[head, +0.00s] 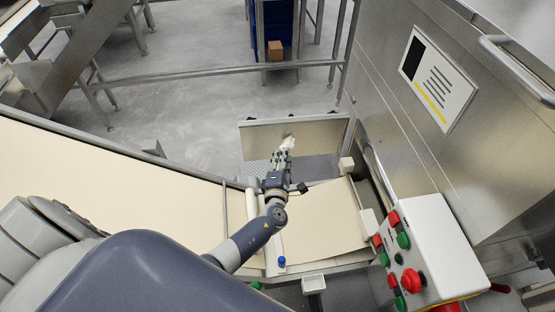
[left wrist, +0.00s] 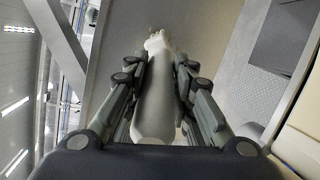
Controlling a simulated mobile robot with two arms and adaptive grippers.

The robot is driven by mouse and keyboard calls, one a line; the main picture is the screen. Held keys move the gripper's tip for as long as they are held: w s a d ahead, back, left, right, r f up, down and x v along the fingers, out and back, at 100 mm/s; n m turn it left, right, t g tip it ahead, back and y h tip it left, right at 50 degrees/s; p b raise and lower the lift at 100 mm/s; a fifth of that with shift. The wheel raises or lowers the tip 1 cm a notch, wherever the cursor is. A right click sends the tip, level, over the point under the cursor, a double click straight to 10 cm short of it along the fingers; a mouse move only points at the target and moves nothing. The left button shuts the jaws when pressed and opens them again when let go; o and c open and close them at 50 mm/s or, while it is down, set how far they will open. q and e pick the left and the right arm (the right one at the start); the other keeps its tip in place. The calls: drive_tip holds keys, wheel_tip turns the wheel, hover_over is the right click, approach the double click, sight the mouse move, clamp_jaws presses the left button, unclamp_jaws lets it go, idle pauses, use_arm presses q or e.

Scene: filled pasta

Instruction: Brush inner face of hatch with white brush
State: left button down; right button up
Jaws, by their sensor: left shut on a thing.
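My left gripper (head: 281,156) reaches over the conveyor's far end and is shut on the white brush (head: 288,143). In the left wrist view the brush's pale handle (left wrist: 156,95) lies between the two fingers, with its lumpy white head (left wrist: 157,40) pointing away from me. The hatch (head: 262,138) looks like the upright metal panel beyond the belt's end. In the left wrist view its plain face (left wrist: 195,25) lies behind the brush head. The head is at or very near this face; I cannot tell whether they touch. My right gripper is not in view.
A cream conveyor belt (head: 110,180) runs across the left and middle. A control box with red and green buttons (head: 410,245) stands at right, beside a tall steel machine (head: 440,150). A metal rail (head: 200,75) crosses beyond the hatch. Grey floor lies between.

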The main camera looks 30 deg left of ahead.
use_arm(q)
drive_tip(key=shift+w+d+r, duration=0.85)
drive_tip(key=shift+w+d, duration=0.9)
drive_tip(key=shift+d, duration=0.7)
drive_tip(key=shift+s+a+p, duration=0.5)
drive_tip(key=shift+s+a, duration=2.55)
drive_tip(key=shift+a, duration=1.3)
drive_tip(key=shift+w+d+f, duration=0.1)
drive_tip(key=shift+w+d, duration=0.6)
drive_tip(key=shift+d, duration=0.3)
drive_tip(key=shift+w+d+r, duration=0.1)
drive_tip(key=shift+w+d, duration=0.6)
drive_tip(key=shift+d, duration=0.35)
drive_tip(key=shift+w+d+f, duration=0.1)
drive_tip(key=shift+w+d, duration=0.6)
drive_tip(key=shift+d, duration=0.3)
drive_tip(key=shift+s+a+f+b, duration=0.15)
drive_tip(key=shift+a+f+b, duration=0.15)
drive_tip(key=shift+f, duration=0.4)
